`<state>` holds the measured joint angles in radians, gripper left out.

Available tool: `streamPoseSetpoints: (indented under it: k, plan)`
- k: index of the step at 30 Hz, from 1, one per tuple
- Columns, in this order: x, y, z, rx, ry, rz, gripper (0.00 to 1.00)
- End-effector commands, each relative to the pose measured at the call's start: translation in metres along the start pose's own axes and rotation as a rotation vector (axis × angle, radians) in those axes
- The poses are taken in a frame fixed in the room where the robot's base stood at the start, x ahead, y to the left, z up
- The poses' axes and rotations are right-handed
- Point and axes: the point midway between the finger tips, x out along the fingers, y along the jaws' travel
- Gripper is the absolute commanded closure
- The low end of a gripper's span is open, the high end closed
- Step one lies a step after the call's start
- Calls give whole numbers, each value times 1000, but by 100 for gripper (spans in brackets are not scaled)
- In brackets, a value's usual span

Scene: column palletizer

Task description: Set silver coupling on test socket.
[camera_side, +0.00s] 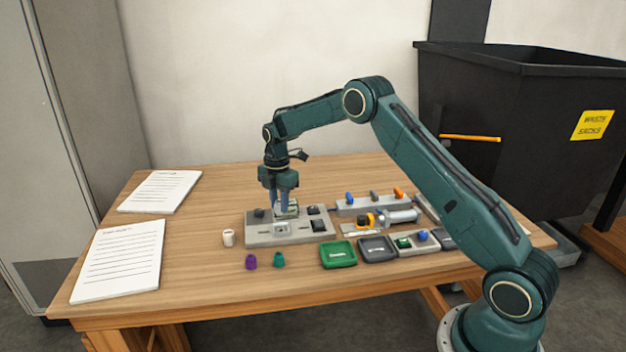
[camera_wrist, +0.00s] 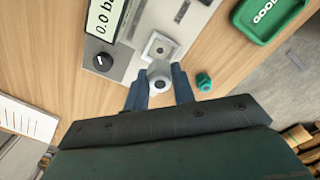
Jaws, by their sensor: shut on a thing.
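The silver coupling (camera_wrist: 160,72) is between my gripper's two blue fingers in the wrist view, its round open end with a dark bore showing. My gripper (camera_side: 278,208) is shut on it and points down over the grey test fixture (camera_side: 255,238). The test socket (camera_wrist: 158,47), a pale square block with a round recess, lies just beyond the coupling in the wrist view; it also shows on the fixture's front in the side view (camera_side: 282,229). The coupling looks apart from the socket. In the side view the fingers partly hide it.
A white coupling (camera_side: 228,238), a purple one (camera_side: 251,261) and a teal one (camera_side: 279,259) stand before the fixture. A green tray (camera_side: 338,254) and a dark tray (camera_side: 377,249) lie right. A rack (camera_side: 372,206) stands behind. Papers (camera_side: 118,260) lie left.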

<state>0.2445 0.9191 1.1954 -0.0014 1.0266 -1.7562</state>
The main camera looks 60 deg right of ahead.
Motion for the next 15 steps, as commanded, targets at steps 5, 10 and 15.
streamPoseSetpoints:
  k: [5,10,15]
  plan:
    - [11,0,0,0,0,-2,100]
    - [24,-1,0,0,1,-3,100]
    - [37,-1,0,0,0,-3,100]
